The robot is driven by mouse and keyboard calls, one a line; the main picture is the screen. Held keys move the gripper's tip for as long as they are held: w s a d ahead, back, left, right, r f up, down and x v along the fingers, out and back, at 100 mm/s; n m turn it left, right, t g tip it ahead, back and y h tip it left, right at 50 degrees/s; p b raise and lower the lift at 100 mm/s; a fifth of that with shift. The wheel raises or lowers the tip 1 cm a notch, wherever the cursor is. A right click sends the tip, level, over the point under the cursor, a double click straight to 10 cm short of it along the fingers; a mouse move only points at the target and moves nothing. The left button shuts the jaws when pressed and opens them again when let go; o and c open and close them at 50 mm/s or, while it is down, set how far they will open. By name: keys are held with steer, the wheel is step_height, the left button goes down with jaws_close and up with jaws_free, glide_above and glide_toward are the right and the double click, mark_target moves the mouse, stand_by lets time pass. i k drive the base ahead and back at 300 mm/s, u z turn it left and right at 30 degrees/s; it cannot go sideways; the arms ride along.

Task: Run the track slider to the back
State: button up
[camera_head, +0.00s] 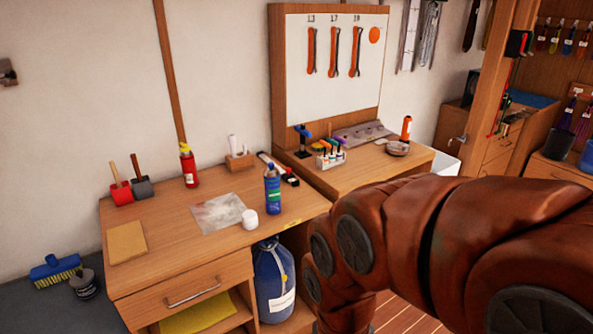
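A short pale track (267,159) appears to lie on the wooden bench near the back, beside the taller right section. A small dark and red piece (288,177) sits at its near right end; it may be the slider, but it is too small to be sure. My brown arm fills the lower right of the view. My gripper is not visible, so I cannot see its fingers or whether it holds anything.
A blue spray can (272,189) and a white round tub (250,219) stand in front of the track. A red bottle (188,165) and a wooden holder (239,161) stand left of it. A marker rack (330,156) stands to the right.

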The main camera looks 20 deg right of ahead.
mark_target(288, 174)
steer(key=z, duration=1.4)
steer(key=i, duration=1.1)
steer(key=u, duration=2.45)
steer(key=i, duration=0.5)
steer(key=z, duration=0.1)
